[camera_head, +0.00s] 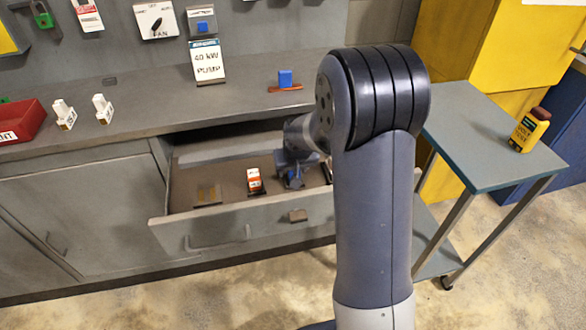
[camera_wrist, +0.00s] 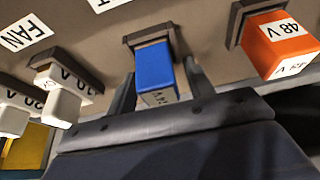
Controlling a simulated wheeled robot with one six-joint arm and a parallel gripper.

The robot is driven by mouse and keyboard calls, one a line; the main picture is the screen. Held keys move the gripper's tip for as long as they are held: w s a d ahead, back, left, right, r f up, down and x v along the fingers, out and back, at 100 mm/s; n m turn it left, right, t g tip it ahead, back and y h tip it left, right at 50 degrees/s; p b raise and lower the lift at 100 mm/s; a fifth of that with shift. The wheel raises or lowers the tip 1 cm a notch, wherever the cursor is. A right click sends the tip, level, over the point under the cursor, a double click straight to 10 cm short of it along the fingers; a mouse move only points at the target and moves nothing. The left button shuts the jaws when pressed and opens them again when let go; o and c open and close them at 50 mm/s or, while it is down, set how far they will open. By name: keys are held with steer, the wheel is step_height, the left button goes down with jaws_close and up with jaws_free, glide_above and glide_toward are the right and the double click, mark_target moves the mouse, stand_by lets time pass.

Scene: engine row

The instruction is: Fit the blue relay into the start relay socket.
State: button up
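A blue relay (camera_wrist: 155,68) stands in a dark holder in the open drawer, label partly readable, seen close in the wrist view. In the head view a bit of blue (camera_head: 294,179) shows under my gripper (camera_head: 292,170). In the wrist view my gripper (camera_wrist: 161,74) has one finger on each side of the blue relay, with apparent gaps, so it looks open around it. Another blue block (camera_head: 285,78) stands on a red-orange base on the counter. A blue piece (camera_head: 202,26) sits on a wall panel above the pump card. I cannot tell which is the start relay socket.
An orange 48 V relay (camera_wrist: 285,45) stands beside the blue one; it also shows in the drawer (camera_head: 254,180). White relays (camera_wrist: 58,95) stand on its other side. Two white blocks (camera_head: 103,108) and a red bin (camera_head: 20,122) are on the counter. A cart (camera_head: 480,160) stands right.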

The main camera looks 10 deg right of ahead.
steer(key=shift+o, duration=0.2)
steer(key=shift+r, duration=0.4)
steer(key=p+v, duration=0.1)
steer(key=v, duration=1)
steer(key=shift+s+r, duration=0.15)
steer(key=shift+r, duration=0.1)
steer(key=b+x, duration=0.1)
steer(key=x, duration=1.1)
steer(key=shift+f, duration=0.3)
step_height(320, 180, up, 3)
steer(key=shift+f, duration=0.25)
steer(key=shift+r, duration=0.55)
steer(key=shift+f, duration=0.15)
